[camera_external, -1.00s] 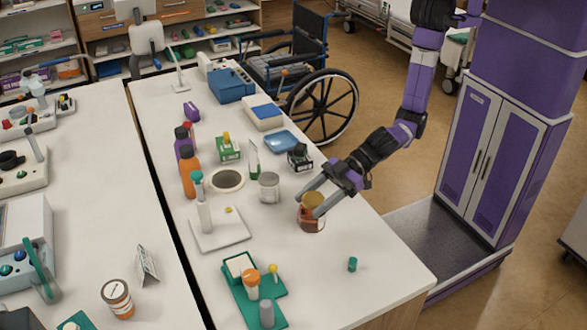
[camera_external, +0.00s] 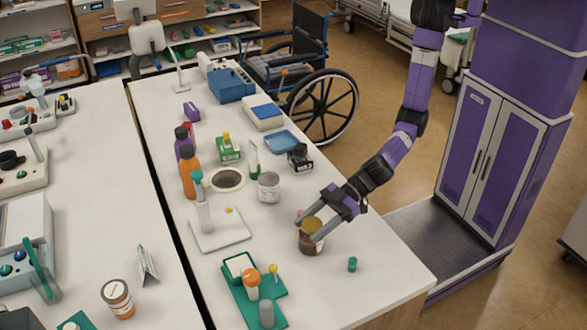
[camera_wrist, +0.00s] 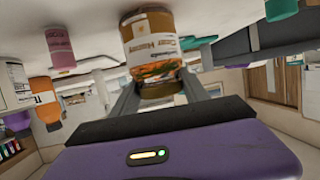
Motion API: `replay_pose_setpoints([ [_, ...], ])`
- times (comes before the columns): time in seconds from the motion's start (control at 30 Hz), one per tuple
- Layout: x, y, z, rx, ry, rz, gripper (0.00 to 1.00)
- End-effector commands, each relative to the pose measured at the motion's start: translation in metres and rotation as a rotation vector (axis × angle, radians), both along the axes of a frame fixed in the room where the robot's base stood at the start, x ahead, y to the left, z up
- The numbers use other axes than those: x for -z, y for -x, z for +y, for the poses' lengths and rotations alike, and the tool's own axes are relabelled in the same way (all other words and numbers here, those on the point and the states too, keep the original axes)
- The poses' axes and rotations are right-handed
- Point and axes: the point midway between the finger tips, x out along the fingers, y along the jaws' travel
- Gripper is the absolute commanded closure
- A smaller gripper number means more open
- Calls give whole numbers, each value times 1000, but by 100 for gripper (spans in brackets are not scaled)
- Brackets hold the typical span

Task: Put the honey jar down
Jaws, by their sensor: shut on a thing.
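The honey jar (camera_external: 311,245) is a small amber jar with a yellowish lid, over or on the right front part of the white table. My gripper (camera_external: 308,229) has a finger on each side of it, closed on it. The jar looks upright. I cannot tell for certain whether its base touches the table.
A grey-white cup (camera_external: 269,188) stands behind the jar to the left. A white board (camera_external: 225,240) lies to the left, and a green tray (camera_external: 240,297) to the front left. A small green cap (camera_external: 352,264) lies to the right. The table (camera_external: 340,300) in front is clear.

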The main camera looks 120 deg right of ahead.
Motion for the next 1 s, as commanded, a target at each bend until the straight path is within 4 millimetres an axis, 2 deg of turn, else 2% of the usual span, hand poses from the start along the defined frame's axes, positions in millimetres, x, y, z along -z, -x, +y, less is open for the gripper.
replay_pose_setpoints([
  [0.13, 2, -1, 1, -1, -2, -4, 100],
  [0.17, 2, 0, 0, 0, 0, 0, 41],
  [0.23, 2, 0, 0, 0, 0, 0, 27],
  [0.27, 2, 0, 0, 0, 0, 0, 25],
  [0.67, -3, 0, 0, 0, 0, 0, 25],
  [0.87, -9, 28, -4, -1, 0, 0, 25],
  [1.0, -18, 55, -9, -1, 0, 0, 25],
])
